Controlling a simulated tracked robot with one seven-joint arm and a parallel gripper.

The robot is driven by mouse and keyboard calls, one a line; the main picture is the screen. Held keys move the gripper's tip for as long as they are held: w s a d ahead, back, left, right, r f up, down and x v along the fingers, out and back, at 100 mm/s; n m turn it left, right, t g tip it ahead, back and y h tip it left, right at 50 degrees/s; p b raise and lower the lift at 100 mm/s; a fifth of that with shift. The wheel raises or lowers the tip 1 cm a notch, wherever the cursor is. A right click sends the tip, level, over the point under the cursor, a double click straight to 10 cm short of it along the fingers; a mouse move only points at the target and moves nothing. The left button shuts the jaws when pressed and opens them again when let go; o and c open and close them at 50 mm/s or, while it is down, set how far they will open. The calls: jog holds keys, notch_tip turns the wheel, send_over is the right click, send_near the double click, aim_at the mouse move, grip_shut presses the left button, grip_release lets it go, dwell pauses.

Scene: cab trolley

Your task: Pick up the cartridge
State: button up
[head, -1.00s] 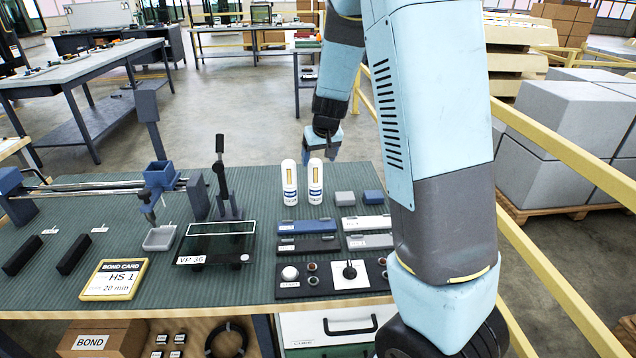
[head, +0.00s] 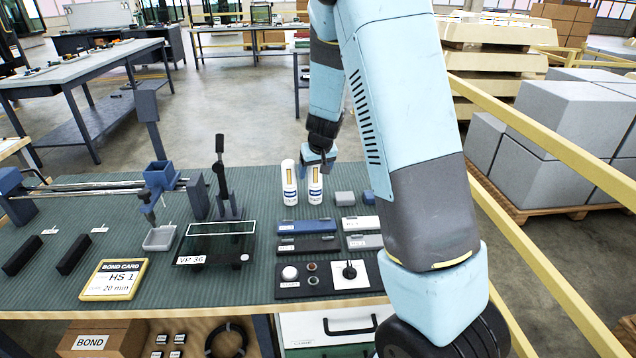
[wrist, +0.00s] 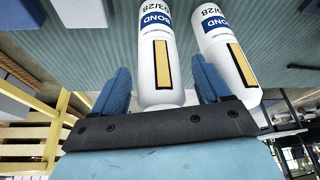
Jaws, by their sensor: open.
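Two white cartridges with blue BOND labels and yellow strips stand upright side by side on the green bench mat. In the head view, my gripper (head: 318,163) is at the right cartridge (head: 315,185), near its upper part; the left cartridge (head: 289,184) stands just beside it. In the wrist view, my open gripper (wrist: 160,75) has one blue finger on each side of the nearer cartridge (wrist: 157,55). The other cartridge (wrist: 228,45) is just outside the right finger. Whether either finger touches a cartridge is unclear.
A grey block (head: 345,198) and a blue block (head: 368,197) lie right of the cartridges. Labelled trays (head: 306,227) lie in front of them. A black lever fixture (head: 222,180) stands to the left. A yellow rail (head: 545,255) runs along the right.

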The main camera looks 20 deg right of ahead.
jog(key=c, duration=1.3)
jog(key=shift+r, duration=0.1)
